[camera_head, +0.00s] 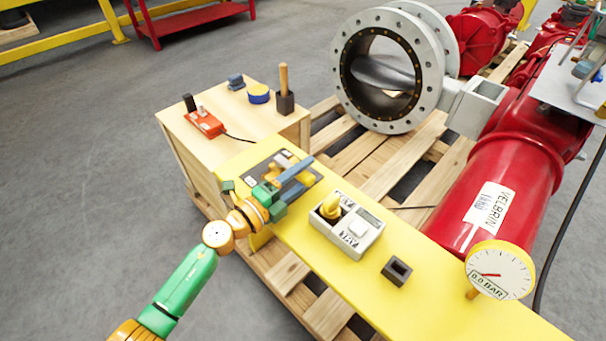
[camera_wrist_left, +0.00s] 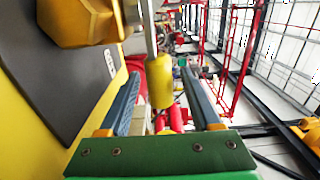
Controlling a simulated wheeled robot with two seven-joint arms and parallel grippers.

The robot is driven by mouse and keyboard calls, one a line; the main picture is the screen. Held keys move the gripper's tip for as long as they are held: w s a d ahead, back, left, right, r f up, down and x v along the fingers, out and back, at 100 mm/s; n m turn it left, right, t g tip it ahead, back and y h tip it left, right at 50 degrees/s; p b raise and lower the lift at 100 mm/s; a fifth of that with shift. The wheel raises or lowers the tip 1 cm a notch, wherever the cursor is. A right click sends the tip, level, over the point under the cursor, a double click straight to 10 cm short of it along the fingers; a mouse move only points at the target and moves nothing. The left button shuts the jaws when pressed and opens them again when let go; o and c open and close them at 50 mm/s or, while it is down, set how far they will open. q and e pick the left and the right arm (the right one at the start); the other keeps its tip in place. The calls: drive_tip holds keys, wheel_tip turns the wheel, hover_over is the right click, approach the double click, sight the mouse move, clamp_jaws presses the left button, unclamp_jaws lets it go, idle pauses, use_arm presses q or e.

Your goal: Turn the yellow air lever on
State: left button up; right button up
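The yellow air lever (camera_head: 307,179) is on the dark panel (camera_head: 252,176) on the yellow bench, partly hidden by my left gripper in the head view. In the left wrist view its yellow grip (camera_wrist_left: 160,82) hangs on a metal rod. My left gripper (camera_head: 300,173) reaches over the panel from the left. Its two blue-grey fingers (camera_wrist_left: 158,95) are open, one on each side of the yellow grip, with visible gaps. Whether the grip lies fully between the fingertips in depth is hard to tell. My right gripper is not in view.
A grey box with a yellow knob (camera_head: 347,226) and a small dark block (camera_head: 397,270) are on the yellow bench (camera_head: 440,300). A gauge (camera_head: 499,270) reads 0.0 BAR. A wooden box (camera_head: 190,160) bears small tools. A large valve (camera_head: 385,75) stands behind.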

use_arm(q)
clamp_jaws()
idle(1.3)
